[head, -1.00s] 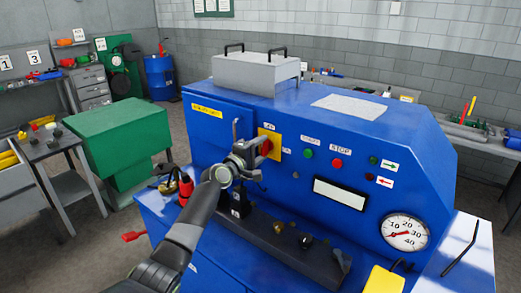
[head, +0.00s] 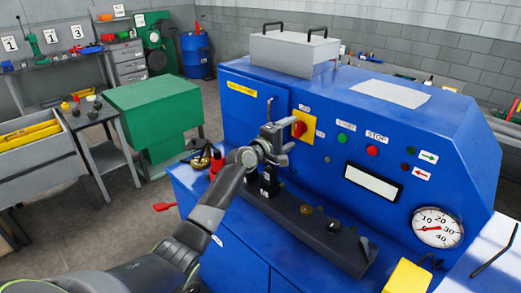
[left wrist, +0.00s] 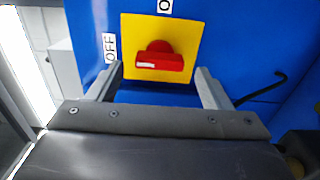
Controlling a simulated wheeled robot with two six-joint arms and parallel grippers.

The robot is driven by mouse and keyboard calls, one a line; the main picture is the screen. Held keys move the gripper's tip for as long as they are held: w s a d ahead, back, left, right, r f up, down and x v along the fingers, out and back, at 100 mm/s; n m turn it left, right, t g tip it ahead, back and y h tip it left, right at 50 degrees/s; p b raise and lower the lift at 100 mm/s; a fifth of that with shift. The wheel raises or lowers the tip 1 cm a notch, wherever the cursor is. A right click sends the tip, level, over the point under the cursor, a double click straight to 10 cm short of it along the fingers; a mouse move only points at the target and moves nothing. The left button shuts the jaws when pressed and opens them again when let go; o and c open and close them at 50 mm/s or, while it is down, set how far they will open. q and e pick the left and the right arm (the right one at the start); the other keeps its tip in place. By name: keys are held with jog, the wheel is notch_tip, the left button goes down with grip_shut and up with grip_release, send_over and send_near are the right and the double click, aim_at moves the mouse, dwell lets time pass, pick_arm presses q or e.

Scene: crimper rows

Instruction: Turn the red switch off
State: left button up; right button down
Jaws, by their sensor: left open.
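The red switch (head: 299,129) is a knob on a yellow plate on the blue machine's front. In the left wrist view the red switch (left wrist: 165,62) has its bar lying crosswise, with a white mark near its left end. An OFF label (left wrist: 109,47) is left of the plate, and a partly cut-off label starting with O (left wrist: 165,5) is above it. My left gripper (head: 277,140) is just in front of and left of the switch in the head view. My right gripper is not in view.
The blue machine (head: 240,110) carries a green START button (head: 342,139), a red STOP button (head: 373,151) and a gauge (head: 437,227). A dark rail (head: 312,225) with small knobs lies below the switch. A green cabinet (head: 155,110) stands to the left.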

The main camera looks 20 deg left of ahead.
pick_arm(q)
jog(key=b+v, duration=0.2)
jog(key=v, duration=1.3)
jog(key=shift+b, duration=0.35)
